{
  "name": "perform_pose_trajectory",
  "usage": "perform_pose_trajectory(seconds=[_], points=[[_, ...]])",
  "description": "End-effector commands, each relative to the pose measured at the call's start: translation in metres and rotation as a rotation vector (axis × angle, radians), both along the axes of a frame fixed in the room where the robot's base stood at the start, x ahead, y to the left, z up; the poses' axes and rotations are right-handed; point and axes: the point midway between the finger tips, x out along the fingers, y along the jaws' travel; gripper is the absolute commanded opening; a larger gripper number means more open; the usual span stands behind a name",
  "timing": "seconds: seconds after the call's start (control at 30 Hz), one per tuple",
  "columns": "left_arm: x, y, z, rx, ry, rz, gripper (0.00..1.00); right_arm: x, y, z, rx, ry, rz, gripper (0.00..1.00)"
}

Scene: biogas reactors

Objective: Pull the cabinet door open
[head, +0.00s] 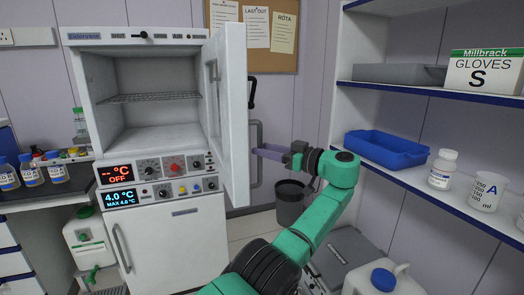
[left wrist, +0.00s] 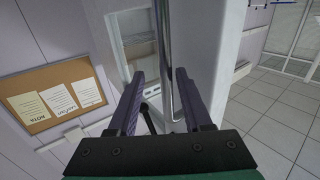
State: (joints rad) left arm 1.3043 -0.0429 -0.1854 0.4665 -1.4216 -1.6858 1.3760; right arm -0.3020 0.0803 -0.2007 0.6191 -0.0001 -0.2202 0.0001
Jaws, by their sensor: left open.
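The white cabinet (head: 140,35) stands at the left, with an empty upper chamber and a wire shelf. Its upper door (head: 232,115) is swung wide open, edge-on to the head view. A grey bar handle (head: 254,130) is on the door's outer face. My left gripper (head: 262,151) is at the handle, beyond the door's edge. In the left wrist view the open fingers (left wrist: 160,76) stand either side of the upright metal handle (left wrist: 162,45), beside the door (left wrist: 205,60). Whether a finger touches the bar cannot be told. My right gripper is not in view.
The lower white door (head: 175,245) is shut. Shelves at the right hold a blue tray (head: 385,147), a white bottle (head: 442,170) and a glove box (head: 485,70). A dark bin (head: 290,205) stands on the floor behind my arm. Bottles (head: 32,172) stand on the left bench.

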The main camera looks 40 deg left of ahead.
Motion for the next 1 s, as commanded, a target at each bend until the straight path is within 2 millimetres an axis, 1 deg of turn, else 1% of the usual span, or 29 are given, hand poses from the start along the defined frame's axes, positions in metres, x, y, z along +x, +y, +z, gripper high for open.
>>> perform_pose_trajectory(seconds=[0.03, 0.1, 0.2, 0.27, 0.37, 0.73, 0.8, 0.87, 0.93, 0.97, 1.0], points=[[0.0, -0.012, -0.002, 0.0, 0.0, -0.003, 0.5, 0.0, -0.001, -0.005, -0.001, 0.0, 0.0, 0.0], [0.0, -0.028, -0.002, 0.0, 0.0, -0.003, 0.5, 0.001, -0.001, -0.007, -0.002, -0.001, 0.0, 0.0], [0.0, -0.046, -0.001, -0.002, 0.001, -0.001, 0.5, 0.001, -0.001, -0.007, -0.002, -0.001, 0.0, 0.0], [0.0, -0.052, -0.001, -0.002, 0.0, -0.001, 0.5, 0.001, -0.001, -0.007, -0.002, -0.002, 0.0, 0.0], [0.0, -0.056, -0.001, -0.001, 0.0, 0.001, 0.5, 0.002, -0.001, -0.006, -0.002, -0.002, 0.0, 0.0], [0.0, -0.055, -0.001, -0.001, 0.0, 0.001, 0.5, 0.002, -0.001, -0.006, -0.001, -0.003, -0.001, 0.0], [0.001, -0.054, -0.005, -0.005, 0.011, -0.004, 0.5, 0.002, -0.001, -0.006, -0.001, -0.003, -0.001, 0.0], [0.006, -0.052, -0.018, -0.02, 0.05, -0.021, 0.5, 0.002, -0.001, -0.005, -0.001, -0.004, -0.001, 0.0], [0.017, -0.047, -0.049, -0.056, 0.144, -0.067, 0.5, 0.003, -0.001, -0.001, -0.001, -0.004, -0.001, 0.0], [0.022, -0.045, -0.068, -0.077, 0.198, -0.094, 0.5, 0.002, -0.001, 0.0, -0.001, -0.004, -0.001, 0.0], [0.029, -0.041, -0.097, -0.11, 0.28, -0.136, 0.5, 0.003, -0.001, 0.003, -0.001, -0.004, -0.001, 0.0]])
